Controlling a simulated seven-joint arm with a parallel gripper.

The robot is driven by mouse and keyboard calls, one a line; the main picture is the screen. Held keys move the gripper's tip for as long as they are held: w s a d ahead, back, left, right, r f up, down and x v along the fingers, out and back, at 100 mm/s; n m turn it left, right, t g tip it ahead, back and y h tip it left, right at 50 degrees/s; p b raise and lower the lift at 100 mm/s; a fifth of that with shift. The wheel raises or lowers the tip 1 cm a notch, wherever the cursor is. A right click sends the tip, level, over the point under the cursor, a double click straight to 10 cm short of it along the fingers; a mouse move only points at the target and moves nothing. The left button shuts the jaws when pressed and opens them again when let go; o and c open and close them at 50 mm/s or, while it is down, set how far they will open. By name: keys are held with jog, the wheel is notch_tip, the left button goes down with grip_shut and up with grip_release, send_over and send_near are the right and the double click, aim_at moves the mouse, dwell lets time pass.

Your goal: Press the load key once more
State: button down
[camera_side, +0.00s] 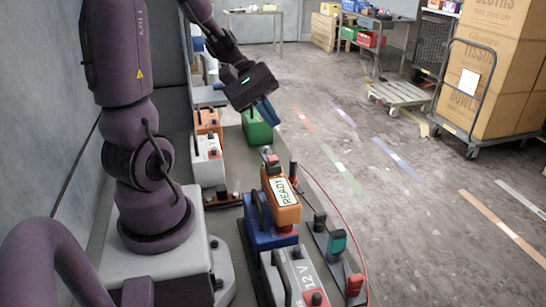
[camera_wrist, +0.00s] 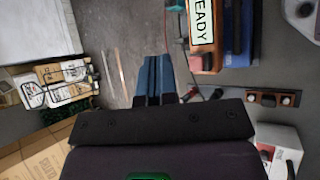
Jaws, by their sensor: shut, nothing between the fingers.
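An orange device (camera_side: 279,196) with a white panel reading READY stands on a blue box (camera_side: 268,236) on the bench. In the wrist view the device (camera_wrist: 207,62) is at the top, partly cut off, with READY running sideways. A small grey and red part (camera_side: 269,160) sits at the device's far end. I cannot tell which part is the load key. My gripper (camera_side: 268,112) hangs above and beyond the device, apart from it, in front of a green box. Its blue fingers (camera_wrist: 154,78) are together and empty in the wrist view.
A green box (camera_side: 257,128), a white battery-like box (camera_side: 207,160) and an orange box (camera_side: 208,122) stand behind. A 12 V box (camera_side: 294,278) is in front.

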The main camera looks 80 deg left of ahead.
aim_at(270, 158)
jog(key=shift+f, duration=2.7)
jog(key=shift+f, duration=0.15)
jog(key=shift+f, duration=0.25)
jog(key=shift+f, duration=0.45)
dwell(0.4)
jog(key=shift+r, duration=0.9)
jog(key=shift+r, duration=2.5)
